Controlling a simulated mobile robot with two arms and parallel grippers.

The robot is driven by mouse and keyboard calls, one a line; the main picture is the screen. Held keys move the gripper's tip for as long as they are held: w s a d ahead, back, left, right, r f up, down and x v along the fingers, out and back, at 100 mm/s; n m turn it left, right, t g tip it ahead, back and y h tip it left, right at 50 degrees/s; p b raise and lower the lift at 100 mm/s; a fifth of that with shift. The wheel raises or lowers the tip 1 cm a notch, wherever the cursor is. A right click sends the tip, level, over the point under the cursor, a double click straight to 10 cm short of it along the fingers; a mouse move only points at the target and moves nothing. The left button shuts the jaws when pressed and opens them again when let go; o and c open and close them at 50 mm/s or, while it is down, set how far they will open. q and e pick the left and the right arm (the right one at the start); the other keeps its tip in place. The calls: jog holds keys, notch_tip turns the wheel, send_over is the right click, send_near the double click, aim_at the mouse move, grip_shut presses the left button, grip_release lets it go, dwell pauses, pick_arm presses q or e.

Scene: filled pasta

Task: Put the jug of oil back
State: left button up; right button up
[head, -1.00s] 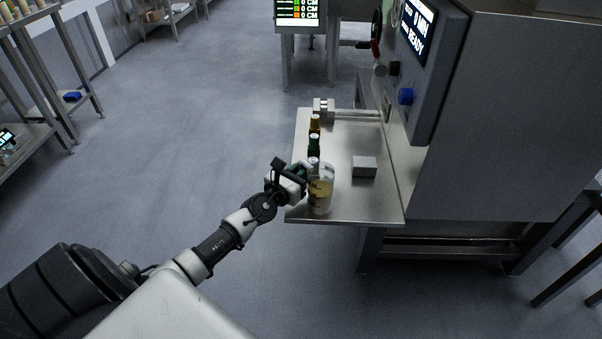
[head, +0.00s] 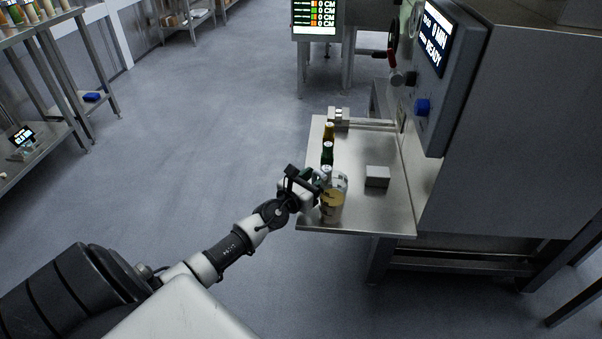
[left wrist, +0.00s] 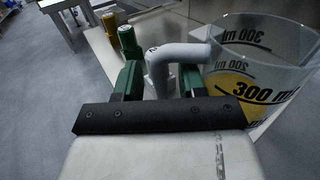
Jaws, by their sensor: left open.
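The jug of oil (head: 333,205) is a clear measuring jug with yellow liquid low inside. It stands upright on the near left part of the steel side shelf (head: 375,217). In the left wrist view the jug (left wrist: 262,60) is at the right, with black "300 ml" markings and a pale handle (left wrist: 175,56) towards me. My left gripper (head: 319,184) is at the jug's left side. Its green fingers (left wrist: 160,80) are open, with the handle between them. I cannot tell whether they touch it. My right gripper is not in view.
Dark bottles (head: 327,150) stand in a row behind the jug, close to my gripper. A small grey block (head: 377,176) lies to the right. The machine (head: 500,130) with its control panel borders the shelf on the right.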

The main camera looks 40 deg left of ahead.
pick_arm(q)
jog(key=s, duration=0.5)
jog(key=shift+a, duration=0.1)
jog(key=s, duration=0.6)
jog(key=s+d+f+n+g+y, duration=0.1)
jog(key=s+f+n+g+y, duration=0.3)
jog(key=f+n, duration=0.6)
jog(key=s+d+f+n+g+y, duration=0.1)
jog(key=s+f+n+g+y, duration=0.3)
jog(key=n, duration=0.9)
jog(key=s+d+f+n+g+h, duration=0.7)
jog(key=s+d+f+n, duration=0.4)
jog(key=s+d+f, duration=0.1)
jog(key=s+d+b, duration=0.1)
jog(key=d, duration=0.1)
jog(key=shift+d+f+h, duration=0.3)
jog(key=shift+d+f, duration=0.05)
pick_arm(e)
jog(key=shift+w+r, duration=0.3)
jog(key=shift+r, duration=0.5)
pick_arm(q)
jog(key=shift+w, duration=0.1)
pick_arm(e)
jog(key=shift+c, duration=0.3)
